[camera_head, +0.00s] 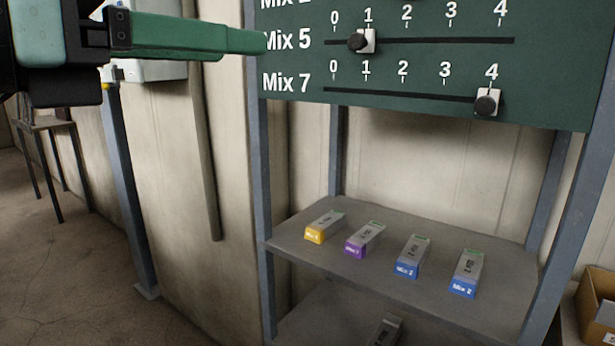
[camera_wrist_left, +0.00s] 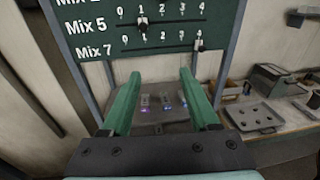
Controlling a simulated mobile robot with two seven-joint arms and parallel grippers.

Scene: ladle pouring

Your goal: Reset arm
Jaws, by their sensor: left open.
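My left gripper shows in the head view at the upper left, where a green finger (camera_head: 185,38) reaches right toward the board. In the left wrist view both green fingers of the left gripper (camera_wrist_left: 158,98) stand apart with nothing between them. The green board (camera_head: 430,60) has slider rows with black knobs. The Mix 5 knob (camera_head: 359,41) sits near 1, and the Mix 7 knob (camera_head: 487,103) sits near 4. The rows above are cut off. My right gripper is not in view.
Below the board, a grey shelf (camera_head: 400,285) holds several small boxes, including a yellow-ended box (camera_head: 324,226), a purple-ended box (camera_head: 364,240) and blue-ended ones. Blue-grey posts (camera_head: 264,200) frame the shelf. A cardboard box (camera_head: 595,300) stands at the right. A worktop with a tray (camera_wrist_left: 258,118) shows in the wrist view.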

